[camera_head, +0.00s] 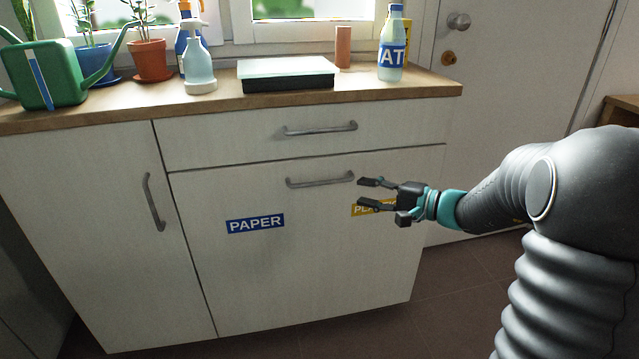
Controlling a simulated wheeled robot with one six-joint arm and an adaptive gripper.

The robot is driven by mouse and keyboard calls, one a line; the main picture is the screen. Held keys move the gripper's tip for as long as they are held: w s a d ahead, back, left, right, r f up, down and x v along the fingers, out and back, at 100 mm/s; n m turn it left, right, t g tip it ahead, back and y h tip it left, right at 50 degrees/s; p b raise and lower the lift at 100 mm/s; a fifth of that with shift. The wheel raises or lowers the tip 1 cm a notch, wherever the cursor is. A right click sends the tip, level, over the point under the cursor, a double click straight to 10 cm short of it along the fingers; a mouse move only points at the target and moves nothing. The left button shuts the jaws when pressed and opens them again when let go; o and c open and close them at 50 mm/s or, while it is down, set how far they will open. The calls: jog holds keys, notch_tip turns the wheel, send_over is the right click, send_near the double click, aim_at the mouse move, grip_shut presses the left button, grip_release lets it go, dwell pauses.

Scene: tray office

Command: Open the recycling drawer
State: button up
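The recycling drawer (300,255) is the large lower front of the white cabinet. It is shut and carries a blue "PAPER" label (255,223) and a yellow label (364,209), partly hidden behind my gripper. Its grey bar handle (320,181) runs across near its top edge. My gripper (365,193) is open and empty, with its fingers pointing left. In the picture its fingertips lie just right of and below the handle's right end. I cannot tell how far it is from the drawer front.
A narrower drawer with its own handle (320,129) is above, shut. A cupboard door with an upright handle (153,202) is at left. The wooden countertop (290,104) holds a watering can (52,75), plants, bottles and a flat box (287,75). The floor (390,325) in front is clear.

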aim_at(322, 184)
jog(key=p+x, duration=0.1)
jog(key=x, duration=1.2)
jog(key=shift+s+a, duration=0.1)
jog(key=shift+s, duration=0.05)
grip_shut()
